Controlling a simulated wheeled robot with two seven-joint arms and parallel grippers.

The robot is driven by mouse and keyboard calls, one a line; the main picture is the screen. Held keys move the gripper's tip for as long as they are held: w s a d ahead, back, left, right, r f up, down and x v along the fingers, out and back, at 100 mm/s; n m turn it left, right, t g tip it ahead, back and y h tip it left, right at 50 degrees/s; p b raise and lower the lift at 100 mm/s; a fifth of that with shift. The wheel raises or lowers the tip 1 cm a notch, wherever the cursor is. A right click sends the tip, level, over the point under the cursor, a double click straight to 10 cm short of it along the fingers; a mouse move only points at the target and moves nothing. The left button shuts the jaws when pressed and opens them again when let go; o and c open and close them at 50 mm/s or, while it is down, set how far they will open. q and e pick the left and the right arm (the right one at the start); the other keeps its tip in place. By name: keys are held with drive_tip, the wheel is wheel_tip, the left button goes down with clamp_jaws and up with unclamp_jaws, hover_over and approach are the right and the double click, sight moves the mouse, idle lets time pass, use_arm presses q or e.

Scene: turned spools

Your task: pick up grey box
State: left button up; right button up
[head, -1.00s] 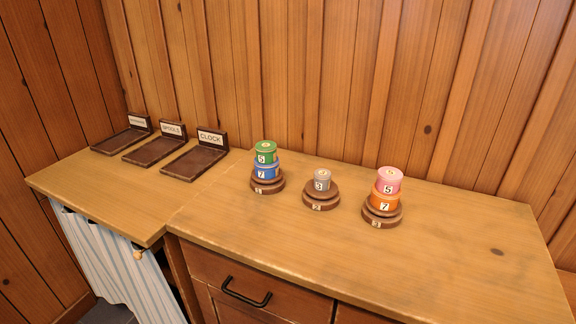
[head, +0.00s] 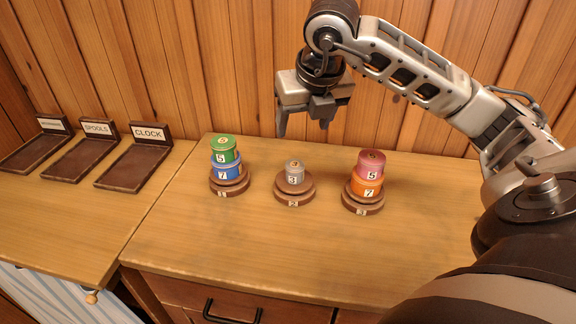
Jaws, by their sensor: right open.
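The grey box (head: 295,172) is a small round tin labelled 3. It stands upright on the middle round wooden stand (head: 294,190), labelled 2. My right gripper (head: 304,128) is open and empty, fingers pointing down. In the picture it is just above the grey box, apart from it; its exact depth is hard to tell. My left gripper is not in view.
On the left stand (head: 229,185) a green tin (head: 223,149) sits on a blue tin (head: 226,171). On the right stand (head: 362,203) a pink tin (head: 371,163) sits on an orange tin (head: 367,187). Labelled trays, one reading CLOCK (head: 125,178), lie at left. The front counter is clear.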

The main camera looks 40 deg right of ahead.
approach(295, 165)
drive_tip(key=x, duration=0.5)
drive_tip(key=shift+w+d+f, duration=0.15)
drive_tip(key=shift+w, duration=0.15)
drive_tip(key=x, duration=0.2)
drive_tip(key=p+x, duration=0.1)
drive_tip(key=x, duration=0.2)
drive_tip(key=shift+s+f, duration=0.15)
drive_tip(key=shift+s, duration=0.05)
drive_tip(key=c, duration=1.1)
